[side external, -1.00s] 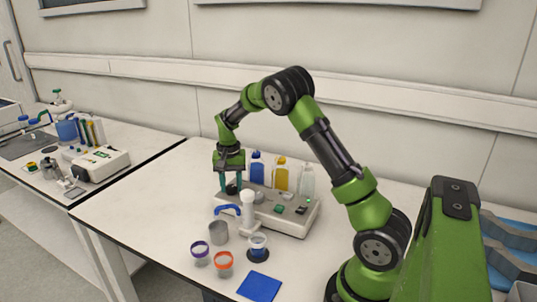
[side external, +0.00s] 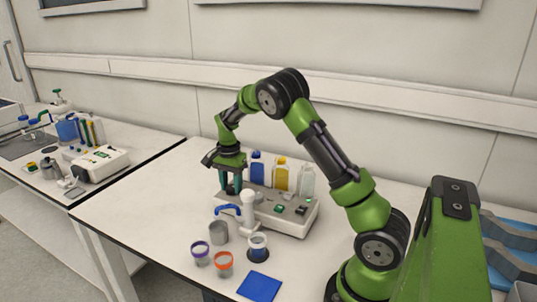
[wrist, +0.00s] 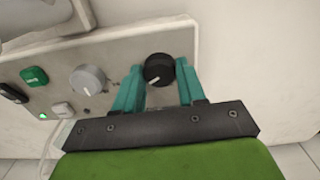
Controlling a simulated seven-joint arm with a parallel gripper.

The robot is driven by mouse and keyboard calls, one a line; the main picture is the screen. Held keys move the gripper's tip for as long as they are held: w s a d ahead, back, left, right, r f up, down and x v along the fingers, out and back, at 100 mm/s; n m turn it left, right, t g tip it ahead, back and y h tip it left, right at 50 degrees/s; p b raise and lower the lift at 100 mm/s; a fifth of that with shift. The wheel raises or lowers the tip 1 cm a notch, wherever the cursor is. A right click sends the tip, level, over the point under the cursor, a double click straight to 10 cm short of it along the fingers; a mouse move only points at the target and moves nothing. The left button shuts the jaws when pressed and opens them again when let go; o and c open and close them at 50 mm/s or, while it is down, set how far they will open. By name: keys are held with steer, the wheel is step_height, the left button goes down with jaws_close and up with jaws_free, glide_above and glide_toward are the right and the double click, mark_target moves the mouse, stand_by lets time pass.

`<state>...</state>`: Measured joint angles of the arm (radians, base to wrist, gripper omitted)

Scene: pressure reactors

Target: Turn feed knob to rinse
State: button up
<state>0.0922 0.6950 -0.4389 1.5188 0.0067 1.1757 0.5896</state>
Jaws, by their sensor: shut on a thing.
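The reactor unit is a pale box with a control panel (wrist: 112,58), and it stands on the bench in the side view (side external: 290,222). In the wrist view a round black knob (wrist: 158,68) with a white pointer line sits between the teal fingertips of my gripper (wrist: 159,67). The pointer aims toward the lower left. My gripper is shut on this knob. In the side view my gripper (side external: 231,189) points down at the panel's left end, and its fingers hide the knob. I cannot read any knob label.
A grey knob (wrist: 87,79) and a green button (wrist: 34,76) are beside the black knob. A blue-handled white fitting (side external: 247,210) stands close in front of my gripper. Bottles (side external: 281,176) stand behind the unit. Cups (side external: 223,263) and a blue mat (side external: 259,286) lie in front.

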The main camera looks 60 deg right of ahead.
mark_target(231, 186)
steer(key=shift+r, duration=0.1)
steer(key=o, duration=1.1)
step_height(231, 186, up, 17)
steer(key=shift+f, duration=0.1)
